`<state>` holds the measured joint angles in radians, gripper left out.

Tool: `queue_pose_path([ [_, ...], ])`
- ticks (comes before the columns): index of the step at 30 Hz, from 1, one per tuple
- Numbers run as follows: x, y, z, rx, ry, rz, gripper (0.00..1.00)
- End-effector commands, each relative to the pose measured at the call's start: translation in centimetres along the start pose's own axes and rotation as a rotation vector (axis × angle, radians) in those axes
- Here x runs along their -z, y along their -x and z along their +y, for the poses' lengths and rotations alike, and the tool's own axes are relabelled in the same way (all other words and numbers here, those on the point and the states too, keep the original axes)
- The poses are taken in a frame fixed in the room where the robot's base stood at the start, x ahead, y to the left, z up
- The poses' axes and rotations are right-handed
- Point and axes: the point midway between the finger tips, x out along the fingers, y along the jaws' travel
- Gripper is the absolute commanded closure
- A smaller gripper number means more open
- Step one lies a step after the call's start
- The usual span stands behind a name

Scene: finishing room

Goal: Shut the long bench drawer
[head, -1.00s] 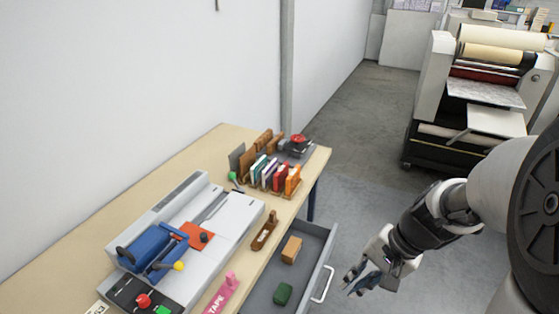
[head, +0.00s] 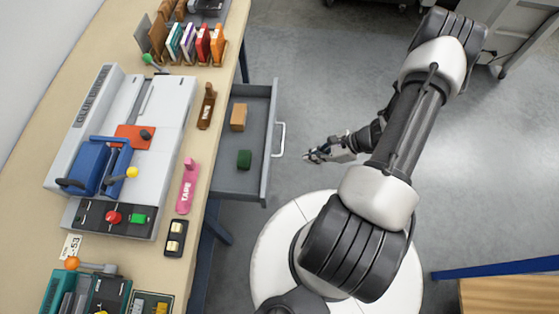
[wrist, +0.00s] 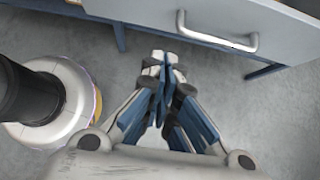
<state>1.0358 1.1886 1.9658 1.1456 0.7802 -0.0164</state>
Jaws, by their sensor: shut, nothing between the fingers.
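The long bench drawer (head: 257,187) is grey and stands pulled out from the bench's right side in the head view. A brown block (head: 238,117) and a green block (head: 244,159) lie in it. Its pale bar handle (head: 280,139) is on its outer front; the handle also shows at the top right of the wrist view (wrist: 218,40). My gripper (head: 308,156) is a short way to the right of the drawer front, apart from the handle. In the wrist view its fingers (wrist: 164,65) are shut together and empty, below and left of the handle.
A blue-edged table (head: 500,268) is at the lower right. The grey floor (head: 315,60) right of the drawer is clear.

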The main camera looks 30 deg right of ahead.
Motion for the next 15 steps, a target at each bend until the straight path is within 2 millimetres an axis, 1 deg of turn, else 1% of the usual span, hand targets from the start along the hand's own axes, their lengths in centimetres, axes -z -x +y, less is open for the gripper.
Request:
queue_pose_path([
  [1,0.0,-1.0,0.1,-0.006,0.001,-0.001,1.0],
  [5,0.1,-3.7,0.2,-0.008,0.002,-0.002,1.0],
  [9,0.1,-6.8,0.2,-0.009,0.004,-0.001,1.0],
  [13,0.1,-9.4,0.2,-0.007,0.004,0.0,1.0],
  [15,-0.9,-10.1,0.1,-0.006,0.006,0.0,1.0],
])
